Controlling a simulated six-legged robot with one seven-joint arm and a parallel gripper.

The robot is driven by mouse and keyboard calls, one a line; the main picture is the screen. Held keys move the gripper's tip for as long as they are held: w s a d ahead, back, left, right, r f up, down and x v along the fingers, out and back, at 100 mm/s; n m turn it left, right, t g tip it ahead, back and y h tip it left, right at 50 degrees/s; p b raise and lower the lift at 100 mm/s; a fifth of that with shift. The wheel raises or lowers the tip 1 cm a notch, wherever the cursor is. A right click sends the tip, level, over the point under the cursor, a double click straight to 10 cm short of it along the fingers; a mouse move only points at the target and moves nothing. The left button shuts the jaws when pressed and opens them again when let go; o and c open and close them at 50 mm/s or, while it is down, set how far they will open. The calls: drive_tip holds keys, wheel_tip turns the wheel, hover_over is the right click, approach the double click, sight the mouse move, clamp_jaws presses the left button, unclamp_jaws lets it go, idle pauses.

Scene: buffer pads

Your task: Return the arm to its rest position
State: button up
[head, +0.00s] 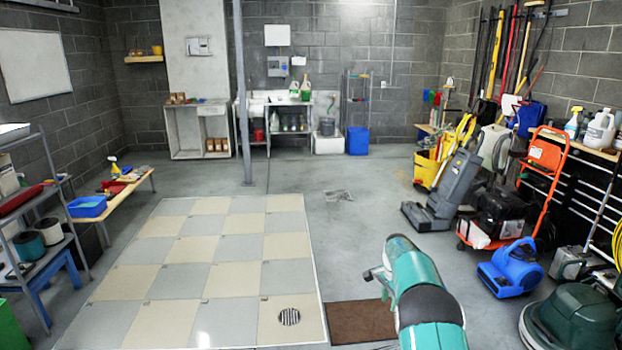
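My arm, teal with dark grey sections, reaches up from the bottom edge of the head view, right of the middle. Its far end is a rounded teal housing. A small grey part juts out to the left of that housing, over the floor. I cannot tell whether this part belongs to my gripper. No fingertips can be made out, and nothing is seen held.
A checkered pad floor (225,249) with a round drain (289,317) lies left. A brown mat (361,322) lies beside my arm. A blue blower (511,268), orange hand truck (543,155) and green machine (570,318) stand right. The middle floor is mostly clear.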

drive_tip(key=s+a+r+n+t, duration=0.1)
drive_tip(key=s+a+r+n, duration=0.1)
drive_tip(key=s+r, duration=0.55)
drive_tip(key=s+a+r+n+t, duration=0.15)
drive_tip(key=s+r, duration=0.35)
drive_tip(key=r, duration=0.6)
drive_tip(key=s+a+r+n, duration=0.25)
drive_tip(key=s+r, duration=0.35)
drive_tip(key=r, duration=0.3)
drive_tip(key=s+a+n+t, duration=0.1)
drive_tip(key=s+n, duration=0.2)
drive_tip(key=s, duration=1.1)
drive_tip(key=s+a+n+t, duration=0.1)
drive_tip(key=s+n, duration=0.3)
drive_tip(key=s, duration=1)
drive_tip(key=shift+s+a+r+t, duration=0.2)
drive_tip(key=shift+a+r+t, duration=0.15)
drive_tip(key=shift+a, duration=0.45)
drive_tip(key=shift+s+a+f, duration=0.1)
drive_tip(key=shift+a, duration=0.1)
